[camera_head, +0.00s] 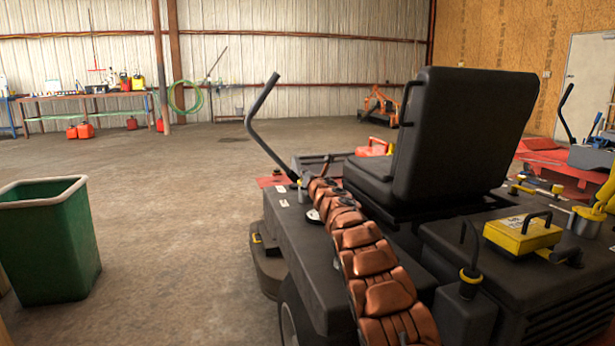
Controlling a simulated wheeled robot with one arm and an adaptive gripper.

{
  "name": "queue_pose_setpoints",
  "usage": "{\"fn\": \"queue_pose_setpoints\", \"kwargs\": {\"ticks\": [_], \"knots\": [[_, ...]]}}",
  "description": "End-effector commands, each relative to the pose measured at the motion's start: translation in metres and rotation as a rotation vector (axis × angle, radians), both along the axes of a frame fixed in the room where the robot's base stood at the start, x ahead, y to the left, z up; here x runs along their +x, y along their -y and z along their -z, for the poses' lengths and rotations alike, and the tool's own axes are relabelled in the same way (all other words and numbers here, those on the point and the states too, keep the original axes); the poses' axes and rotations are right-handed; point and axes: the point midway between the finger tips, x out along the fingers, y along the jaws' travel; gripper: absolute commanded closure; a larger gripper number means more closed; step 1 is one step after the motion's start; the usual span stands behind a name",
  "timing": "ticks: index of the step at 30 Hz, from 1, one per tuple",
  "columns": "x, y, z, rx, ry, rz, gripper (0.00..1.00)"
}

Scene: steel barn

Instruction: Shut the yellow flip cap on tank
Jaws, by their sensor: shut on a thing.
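I cannot single out a yellow flip cap with certainty. A yellow ring with a dark top (470,276) sits on a small black tank-like box (465,312) at the lower right of the mower. A yellow round piece (588,212) tops a grey cylinder at the far right. A copper segmented arm, which looks like mine, runs up from the bottom centre along that side to near the tall lever. I cannot make out gripper fingers at its far end.
The mower's black seat (460,135) rises high in the middle. A tall bent lever (262,125) stands left of it. A yellow box (522,234) sits on the rear deck. A green bin (48,240) stands left. Concrete floor between bin and mower is clear.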

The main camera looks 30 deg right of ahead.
Motion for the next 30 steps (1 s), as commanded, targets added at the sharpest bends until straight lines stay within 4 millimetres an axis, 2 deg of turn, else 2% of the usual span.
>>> {"fn": "queue_pose_setpoints", "kwargs": {"ticks": [1, 5, 6, 12, 30], "knots": [[0.0024, -0.0070, -0.0025, -0.002, 0.003, -0.012, 1.00], [0.0024, -0.0069, -0.0021, -0.001, 0.003, -0.012, 1.00], [0.0024, -0.0068, -0.0019, -0.001, 0.003, -0.011, 0.87], [0.0009, -0.0028, -0.0010, 0.001, 0.001, -0.005, 0.66], [-0.0073, 0.0020, -0.0045, -0.001, 0.006, 0.004, 0.65]]}}
